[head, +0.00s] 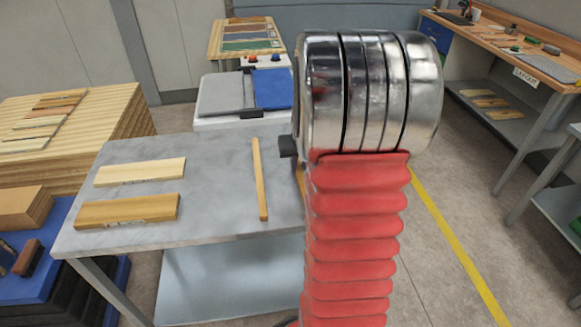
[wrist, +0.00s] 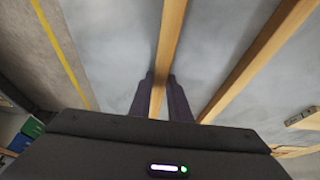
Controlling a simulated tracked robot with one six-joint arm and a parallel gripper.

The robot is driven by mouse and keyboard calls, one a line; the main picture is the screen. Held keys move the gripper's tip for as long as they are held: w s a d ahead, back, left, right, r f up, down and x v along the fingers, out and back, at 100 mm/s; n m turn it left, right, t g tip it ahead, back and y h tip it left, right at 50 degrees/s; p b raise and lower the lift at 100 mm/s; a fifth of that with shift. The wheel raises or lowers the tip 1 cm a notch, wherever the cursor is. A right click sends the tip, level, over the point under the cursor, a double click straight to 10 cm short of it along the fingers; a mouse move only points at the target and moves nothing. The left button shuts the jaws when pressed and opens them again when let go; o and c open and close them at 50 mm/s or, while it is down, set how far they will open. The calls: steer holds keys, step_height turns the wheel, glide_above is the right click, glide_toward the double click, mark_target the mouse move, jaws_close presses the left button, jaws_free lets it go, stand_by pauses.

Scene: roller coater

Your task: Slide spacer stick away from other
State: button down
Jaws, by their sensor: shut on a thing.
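Two slim wooden spacer sticks lie on the grey table (head: 215,160). One stick (wrist: 169,50) runs between the fingers of my gripper (wrist: 161,82), which is shut on it in the wrist view. The other stick (wrist: 258,60) lies apart to its right there, with bare tabletop between them. In the head view this other stick (head: 260,182) lies lengthwise left of my arm. The held stick is mostly hidden behind my arm there, with only a sliver (head: 299,180) showing near the table's right side. A dark part of my gripper (head: 288,146) shows beside my arm.
Two wooden boards, a pale one (head: 140,171) and a browner one (head: 127,211), lie on the table's left. A stack of boards (head: 75,115) stands left. A workbench (head: 505,50) stands back right.

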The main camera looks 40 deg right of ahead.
steer(key=shift+s+d, duration=0.5)
steer(key=shift+d, duration=0.2)
steer(key=c, duration=1.6)
jaws_free()
steer(key=shift+a, duration=0.1)
steer(key=v, duration=1.3)
steer(key=shift+s+a+r, duration=0.1)
steer(key=shift+s+r, duration=0.05)
steer(key=shift+r, duration=0.15)
